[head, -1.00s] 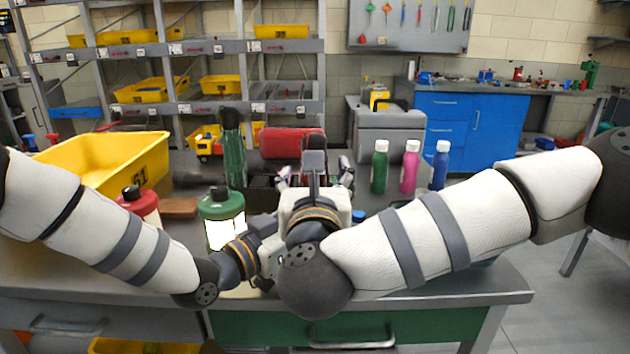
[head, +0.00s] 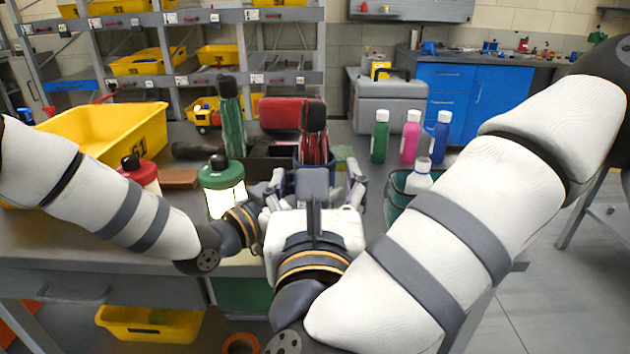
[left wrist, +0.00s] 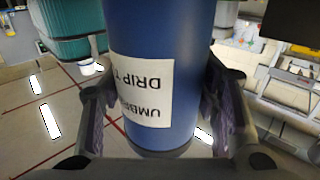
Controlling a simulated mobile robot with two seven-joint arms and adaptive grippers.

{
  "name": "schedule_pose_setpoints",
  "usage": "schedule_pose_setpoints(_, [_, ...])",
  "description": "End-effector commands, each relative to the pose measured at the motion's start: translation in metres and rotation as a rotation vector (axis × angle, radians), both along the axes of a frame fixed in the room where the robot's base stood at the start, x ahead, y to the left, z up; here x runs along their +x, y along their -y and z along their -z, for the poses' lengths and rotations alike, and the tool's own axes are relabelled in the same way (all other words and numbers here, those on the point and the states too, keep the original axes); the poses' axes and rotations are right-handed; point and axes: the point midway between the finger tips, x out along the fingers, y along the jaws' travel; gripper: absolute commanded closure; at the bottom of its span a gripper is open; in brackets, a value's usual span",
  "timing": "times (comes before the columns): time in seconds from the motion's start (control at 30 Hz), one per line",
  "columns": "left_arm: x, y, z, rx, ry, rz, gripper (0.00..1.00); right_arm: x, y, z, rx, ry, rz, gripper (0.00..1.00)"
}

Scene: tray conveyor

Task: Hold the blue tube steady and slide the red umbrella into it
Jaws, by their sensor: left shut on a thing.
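The red umbrella (head: 316,147), with a black top end, stands upright. Its lower part goes down inside the rim of the blue tube (head: 299,179). In the left wrist view the blue tube (left wrist: 195,60) fills the middle, with a white label upside down. My left gripper (left wrist: 160,112) has a finger on each side of the tube and is shut on it. In the head view the left gripper is mostly hidden behind the right hand. My right gripper (head: 315,188) is open, its fingers spread apart on the near side of the tube, clear of the umbrella.
A green umbrella (head: 232,120) stands left of the tube. Several bottles (head: 411,140) stand at right, behind a teal bin (head: 398,185) with a white bottle.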

Motion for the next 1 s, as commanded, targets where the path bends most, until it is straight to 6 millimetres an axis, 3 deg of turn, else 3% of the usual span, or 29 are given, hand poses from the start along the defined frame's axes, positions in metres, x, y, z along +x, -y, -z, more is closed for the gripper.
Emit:
schedule_pose_setpoints(0.1, [0.000, 0.000, 0.000, 0.000, 0.001, 0.000, 0.75, 0.000, 0.000, 0.000, 0.000, 0.000, 0.000, 0.36])
schedule_pose_setpoints(0.13, [0.000, 0.000, 0.000, 0.000, 0.001, 0.000, 0.43, 0.000, 0.000, 0.000, 0.000, 0.000, 0.000, 0.36])
schedule_pose_setpoints(0.23, [0.000, 0.000, 0.000, -0.001, 0.001, 0.000, 0.21, 0.000, 0.000, 0.000, 0.000, 0.000, 0.000, 0.36])
schedule_pose_setpoints(0.6, [-0.004, -0.005, 0.000, 0.001, -0.001, -0.001, 0.21, 0.000, 0.000, 0.000, 0.000, 0.000, 0.000, 0.36])
schedule_pose_setpoints(1.0, [-0.072, -0.074, -0.001, -0.001, -0.001, -0.003, 0.21, 0.000, 0.000, 0.000, 0.000, 0.000, 0.000, 0.36])
